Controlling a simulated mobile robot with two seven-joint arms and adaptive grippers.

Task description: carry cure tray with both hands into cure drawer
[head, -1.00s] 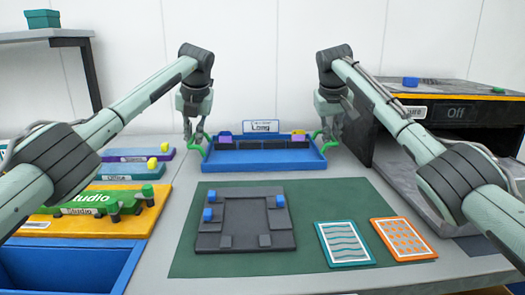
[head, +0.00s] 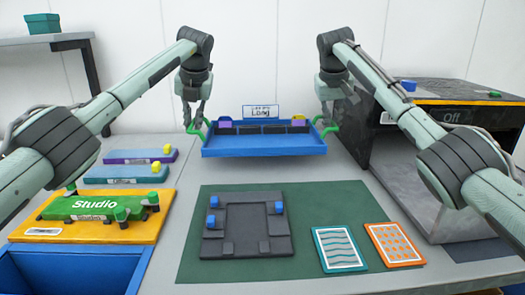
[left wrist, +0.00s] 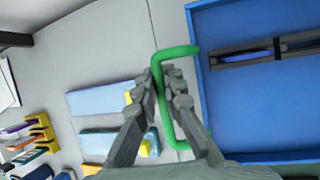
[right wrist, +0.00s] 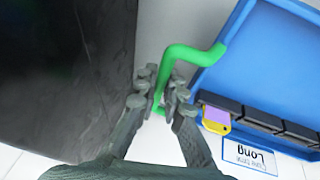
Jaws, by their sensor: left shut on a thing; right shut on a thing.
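The blue cure tray (head: 265,148) hangs in the air above the back of the table, roughly level, with black blocks and small purple and yellow pieces along its back. My left gripper (head: 194,126) is shut on its left green handle, which also shows in the left wrist view (left wrist: 166,100). My right gripper (head: 329,125) is shut on its right green handle, seen in the right wrist view (right wrist: 170,85). The cure drawer appears to be the grey open tray (head: 425,185) low in the dark cabinet (head: 450,115) marked "Off" at the right.
A green mat (head: 330,205) holds a dark grey fixture (head: 247,225), a teal card (head: 341,249) and an orange card (head: 394,244). A "Studio" board (head: 95,206) on a yellow tray and a blue bin (head: 70,270) stand left. A "Long" sign (head: 261,112) is behind the tray.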

